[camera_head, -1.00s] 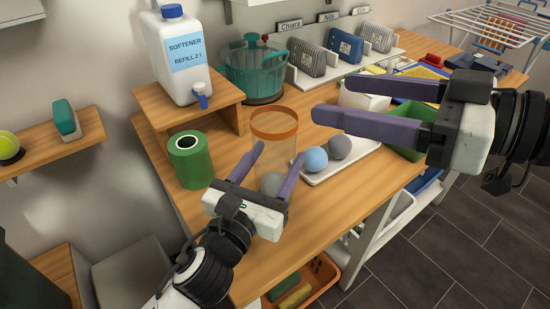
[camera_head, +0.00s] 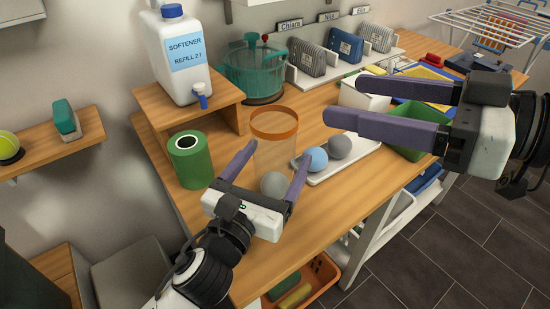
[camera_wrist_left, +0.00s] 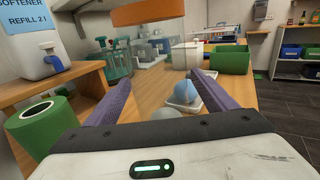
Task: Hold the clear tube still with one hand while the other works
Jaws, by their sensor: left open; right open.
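The clear tube (camera_head: 270,153) with an orange rim stands upright on the wooden table, with a grey ball (camera_head: 274,184) showing at its bottom. My left gripper (camera_head: 275,161) is open with its fingers on either side of the tube's lower part; whether they touch it I cannot tell. In the left wrist view the orange rim (camera_wrist_left: 147,12) is above and between the fingers. My right gripper (camera_head: 342,102) is open and empty, in the air to the right of the tube. A white tray (camera_head: 322,178) beside the tube holds a blue ball (camera_head: 315,159) and a grey ball (camera_head: 339,147).
A green roll (camera_head: 191,169) stands left of the tube. A softener jug (camera_head: 180,80) stands on a wooden riser (camera_head: 222,99). A teal basket (camera_head: 252,72) is behind. A green bin (camera_head: 405,150) and white box (camera_head: 364,101) are at the right. The table's front edge is close.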

